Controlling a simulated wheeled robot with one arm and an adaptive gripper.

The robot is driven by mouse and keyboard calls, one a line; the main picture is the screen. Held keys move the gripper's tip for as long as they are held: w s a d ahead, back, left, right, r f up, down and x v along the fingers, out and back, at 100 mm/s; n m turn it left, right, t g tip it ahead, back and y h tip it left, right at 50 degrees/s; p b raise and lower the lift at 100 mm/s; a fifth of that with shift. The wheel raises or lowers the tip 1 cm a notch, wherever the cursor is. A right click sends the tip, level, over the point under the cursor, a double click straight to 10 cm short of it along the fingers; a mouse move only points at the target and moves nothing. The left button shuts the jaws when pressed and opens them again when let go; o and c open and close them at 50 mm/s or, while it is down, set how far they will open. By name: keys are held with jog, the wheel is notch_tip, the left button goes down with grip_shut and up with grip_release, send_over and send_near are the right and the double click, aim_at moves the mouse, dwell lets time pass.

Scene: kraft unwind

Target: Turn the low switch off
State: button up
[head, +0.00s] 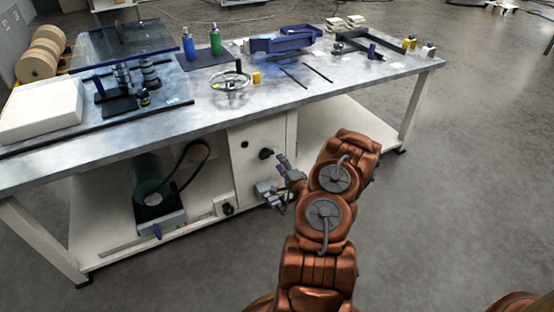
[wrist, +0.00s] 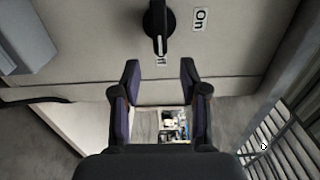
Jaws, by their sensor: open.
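A low black switch (head: 227,209) sits on a pale box on the lower shelf of the bench in the head view. Another black knob (head: 265,153) is higher up on the white cabinet panel, near my gripper (head: 282,172). In the wrist view, a black rotary switch (wrist: 158,22) is on a pale panel. Its handle points down, with a white mark at the lower end by a partly covered "Off" label (wrist: 160,61). An "On" label (wrist: 199,19) is to its right. I cannot tell which knob this is. My open gripper (wrist: 159,75) is empty below the handle, apart from it.
The bench top (head: 200,115) above holds a handwheel (head: 230,85), bottles and trays. A green motor-like drum (head: 150,175) with a black belt stands on the lower shelf, left of the cabinet. A slatted grey thing (wrist: 285,145) is at right in the wrist view. The floor at right is clear.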

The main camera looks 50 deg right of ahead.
jog(key=v, duration=0.6)
jog(key=shift+r, duration=0.1)
dwell(0.6)
